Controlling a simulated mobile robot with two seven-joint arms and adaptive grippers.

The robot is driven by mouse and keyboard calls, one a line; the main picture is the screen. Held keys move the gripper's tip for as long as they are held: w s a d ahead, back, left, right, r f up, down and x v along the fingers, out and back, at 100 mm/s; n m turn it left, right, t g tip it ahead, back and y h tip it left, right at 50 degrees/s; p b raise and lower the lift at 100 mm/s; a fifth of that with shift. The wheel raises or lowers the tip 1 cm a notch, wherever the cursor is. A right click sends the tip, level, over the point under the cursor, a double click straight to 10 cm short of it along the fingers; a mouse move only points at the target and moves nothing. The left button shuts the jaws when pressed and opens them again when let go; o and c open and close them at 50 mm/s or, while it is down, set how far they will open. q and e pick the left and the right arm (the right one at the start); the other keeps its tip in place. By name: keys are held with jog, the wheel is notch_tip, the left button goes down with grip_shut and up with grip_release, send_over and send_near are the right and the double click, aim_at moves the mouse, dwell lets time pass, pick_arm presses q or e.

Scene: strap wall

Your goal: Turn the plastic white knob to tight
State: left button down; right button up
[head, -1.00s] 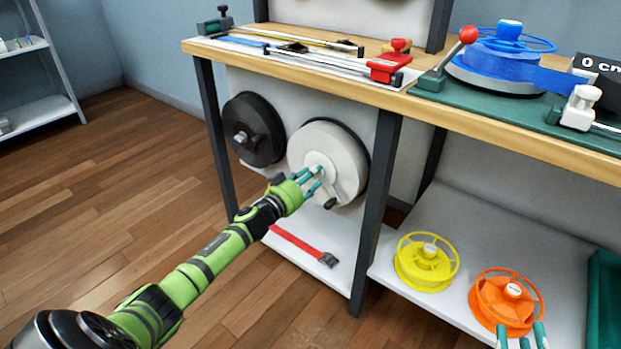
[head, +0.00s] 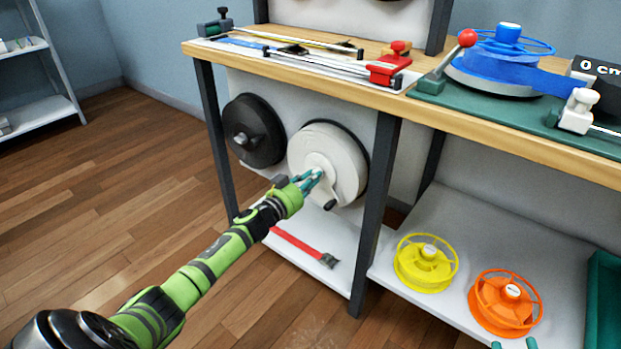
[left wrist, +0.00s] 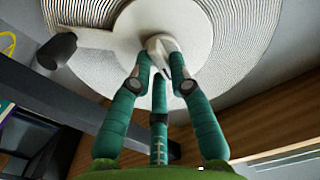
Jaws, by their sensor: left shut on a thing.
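The white knob (left wrist: 160,46) sits at the centre of the white strap reel (head: 352,165) on the wall panel under the bench. My left gripper (head: 316,174) is at the reel's hub, and its teal fingers (left wrist: 158,75) are closed around the knob in the left wrist view. In the head view the fingers hide most of the knob. A white crank arm with a dark handle (head: 331,207) points down from the hub; the handle also shows in the left wrist view (left wrist: 57,51). Teal fingertips of my right gripper (head: 514,344) show at the bottom edge, mostly cut off.
A black reel (head: 254,131) hangs left of the white one. A dark table leg (head: 377,215) stands close on the right. A red strap (head: 296,243) lies on the lower shelf. Yellow (head: 426,264) and orange (head: 505,302) spools stand at lower right. The floor at left is clear.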

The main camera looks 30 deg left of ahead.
pick_arm(q)
jog(key=shift+a+f+m+b, duration=0.15)
jog(key=shift+m+b, duration=0.15)
jog(key=shift+m, duration=2.25)
jog(key=shift+d+f+m+b, duration=0.1)
jog(key=shift+m+b, duration=0.15)
jog(key=shift+m, duration=2.35)
jog(key=shift+a+f+m+b, duration=0.15)
jog(key=shift+m+b, duration=0.15)
jog(key=shift+m, duration=2.25)
pick_arm(e)
notch_tip(320, 180, up, 9)
jog(key=s+a+n+t+y, duration=0.1)
jog(key=a+t+y, duration=0.1)
jog(key=t, duration=0.2)
jog(key=shift+a+f+t+y, duration=0.2)
jog(key=shift+t+y, duration=0.1)
jog(key=shift+y, duration=0.1)
pick_arm(q)
jog(key=shift+d, duration=0.1)
jog(key=c, duration=1.1)
grip_release()
jog(key=shift+c, duration=0.2)
